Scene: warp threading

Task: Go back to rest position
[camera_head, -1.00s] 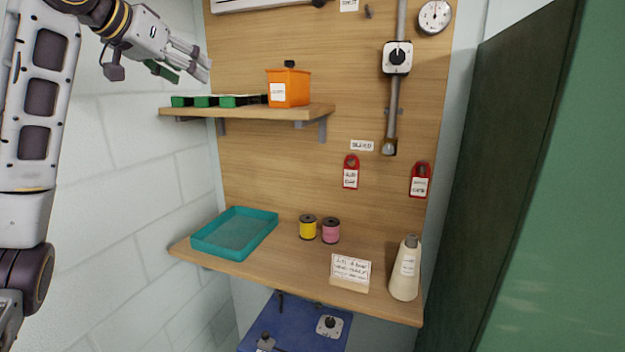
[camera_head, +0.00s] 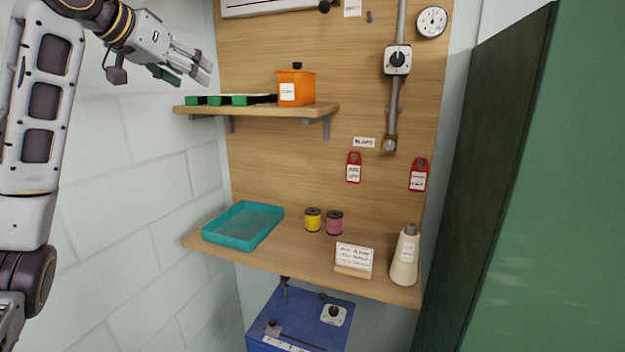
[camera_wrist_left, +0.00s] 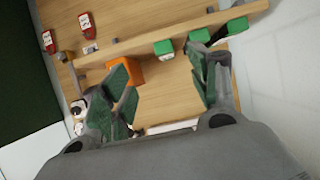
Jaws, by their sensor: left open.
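My left gripper (camera_head: 190,66) is raised at the upper left in the head view, in front of the pale wall and left of the upper shelf. Its fingers are apart and empty. In the left wrist view its two green-padded fingers (camera_wrist_left: 165,85) stand open, with the shelf and the orange box behind the gap. My left arm runs down the left edge of the head view. My right gripper is in neither view.
The upper shelf (camera_head: 255,110) holds an orange box (camera_head: 305,88) and green blocks (camera_head: 240,100). The lower shelf (camera_head: 290,264) holds a teal tray (camera_head: 243,226), two spools, a card and a bottle (camera_head: 405,256). A blue unit (camera_head: 300,322) is below. A dark green panel (camera_head: 490,180) stands right.

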